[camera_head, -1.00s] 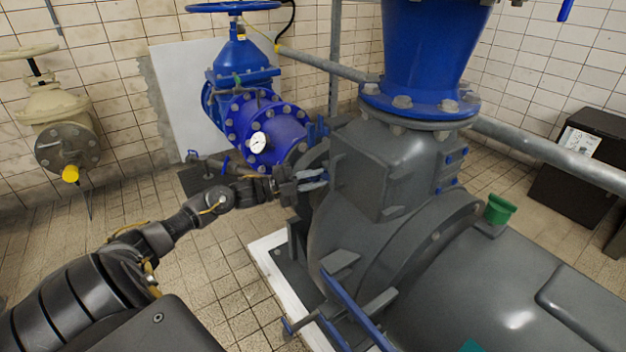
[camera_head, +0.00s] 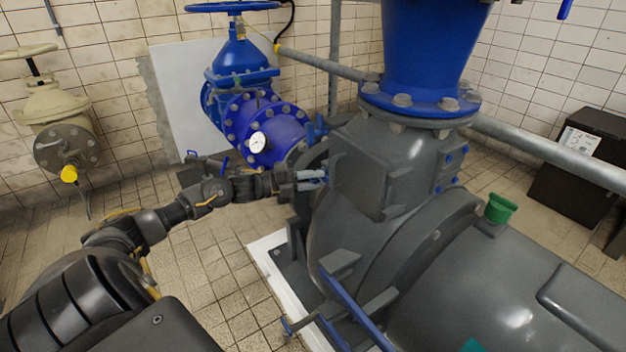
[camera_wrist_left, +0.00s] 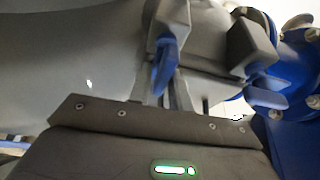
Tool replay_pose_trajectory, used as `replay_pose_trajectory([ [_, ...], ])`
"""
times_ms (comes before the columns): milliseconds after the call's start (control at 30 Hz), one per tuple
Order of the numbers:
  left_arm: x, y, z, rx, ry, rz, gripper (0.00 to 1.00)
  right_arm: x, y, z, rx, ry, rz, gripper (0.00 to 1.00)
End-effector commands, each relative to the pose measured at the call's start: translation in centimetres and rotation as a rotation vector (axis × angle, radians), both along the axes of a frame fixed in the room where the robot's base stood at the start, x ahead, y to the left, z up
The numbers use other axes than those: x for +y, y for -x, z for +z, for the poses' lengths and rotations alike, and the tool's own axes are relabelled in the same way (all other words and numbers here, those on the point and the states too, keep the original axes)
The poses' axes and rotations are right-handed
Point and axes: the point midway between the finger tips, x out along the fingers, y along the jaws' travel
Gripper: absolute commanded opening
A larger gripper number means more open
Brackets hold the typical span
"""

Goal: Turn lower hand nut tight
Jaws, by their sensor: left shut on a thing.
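My left gripper (camera_head: 312,180) reaches in from the left to the near-left side of the grey pump casing (camera_head: 375,165). In the left wrist view its two fingers (camera_wrist_left: 166,88) are shut on a blue hand nut (camera_wrist_left: 165,62), which shows as a slanted blue piece between them. A grey bracket or stud end (camera_wrist_left: 168,22) stands just beyond the nut. In the head view the nut is not clearly visible at the fingertips. My right gripper is not in view.
A blue valve (camera_head: 265,125) with a gauge stands behind the gripper. Another blue part (camera_wrist_left: 268,90) sits right of the fingers in the wrist view. A long blue bar (camera_head: 355,310) runs along the pump's front. Tiled floor (camera_head: 215,265) left of the pump is clear.

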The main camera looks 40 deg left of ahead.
Motion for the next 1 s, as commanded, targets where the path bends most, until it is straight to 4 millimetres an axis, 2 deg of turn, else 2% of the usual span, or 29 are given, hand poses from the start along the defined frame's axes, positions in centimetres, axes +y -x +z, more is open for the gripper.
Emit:
replay_pose_trajectory([
  [67,0.0,0.0,0.0,0.001,0.000,0.000,0.00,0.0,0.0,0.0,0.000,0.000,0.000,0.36],
  [100,0.0,0.0,0.0,0.001,0.000,0.000,0.24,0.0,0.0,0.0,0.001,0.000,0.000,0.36],
  [200,0.0,0.0,0.0,0.001,0.002,0.000,0.33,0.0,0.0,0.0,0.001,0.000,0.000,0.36],
  [567,0.4,0.5,-0.1,0.004,0.000,0.001,0.33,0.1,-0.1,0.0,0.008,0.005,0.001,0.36],
  [1000,4.9,6.0,-0.2,0.007,0.001,0.001,0.33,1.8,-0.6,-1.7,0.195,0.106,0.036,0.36],
])
